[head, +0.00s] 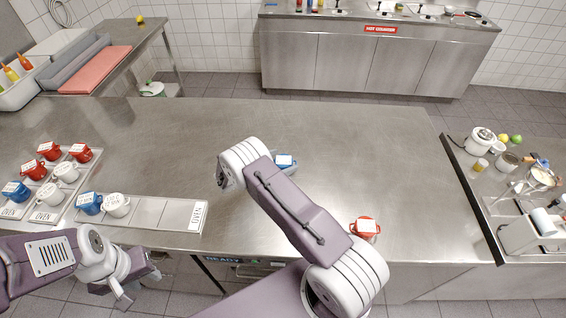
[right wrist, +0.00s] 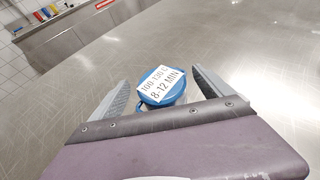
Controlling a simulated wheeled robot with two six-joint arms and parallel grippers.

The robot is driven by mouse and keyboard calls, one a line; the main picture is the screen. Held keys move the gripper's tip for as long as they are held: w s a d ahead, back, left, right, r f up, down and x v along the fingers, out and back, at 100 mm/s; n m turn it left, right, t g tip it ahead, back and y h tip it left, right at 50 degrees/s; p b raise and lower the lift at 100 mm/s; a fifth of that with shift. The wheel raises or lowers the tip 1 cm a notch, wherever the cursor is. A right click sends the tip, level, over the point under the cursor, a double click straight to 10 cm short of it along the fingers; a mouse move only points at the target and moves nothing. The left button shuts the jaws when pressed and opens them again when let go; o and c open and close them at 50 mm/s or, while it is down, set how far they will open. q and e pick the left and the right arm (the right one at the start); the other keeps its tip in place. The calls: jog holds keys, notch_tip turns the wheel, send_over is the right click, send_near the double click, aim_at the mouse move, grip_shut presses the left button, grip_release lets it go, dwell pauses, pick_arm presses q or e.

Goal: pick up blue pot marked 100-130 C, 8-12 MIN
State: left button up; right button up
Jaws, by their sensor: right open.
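The blue pot (right wrist: 163,88) with a white label reading 100-130 C, 8-12 MIN stands on the steel counter in the right wrist view. My right gripper (right wrist: 163,92) is open, with one finger on each side of the pot; I cannot tell whether either touches it. In the head view the blue pot (head: 286,160) shows beside my right arm, which hides part of it and the right gripper's fingers. My left gripper (head: 136,288) is low at the left, in front of the counter and away from the pot; its finger gap is unclear.
A red pot (head: 365,228) with a label stands near the counter's front edge. Trays at the left hold several red, white and blue pots (head: 88,203); one tray (head: 181,214) marked OVEN has empty sections. The counter's middle and back (head: 330,125) are clear.

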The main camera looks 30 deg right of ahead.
aim_at(283, 160)
jog(key=shift+w+d+f, duration=0.1)
jog(key=shift+d+f, duration=0.2)
jog(key=shift+d, duration=0.3)
jog(key=shift+a, duration=0.15)
jog(key=c, duration=1.8)
jog(key=shift+r, duration=0.15)
notch_tip(283, 160, up, 4)
jog(key=shift+w+f+b, duration=0.1)
jog(key=shift+f+b, duration=0.1)
jog(key=shift+b, duration=0.5)
jog(key=s+r+b, duration=0.1)
jog(key=s+r, duration=0.6)
jog(key=s, duration=0.5)
jog(key=shift+a+r, duration=0.15)
jog(key=shift+a, duration=0.05)
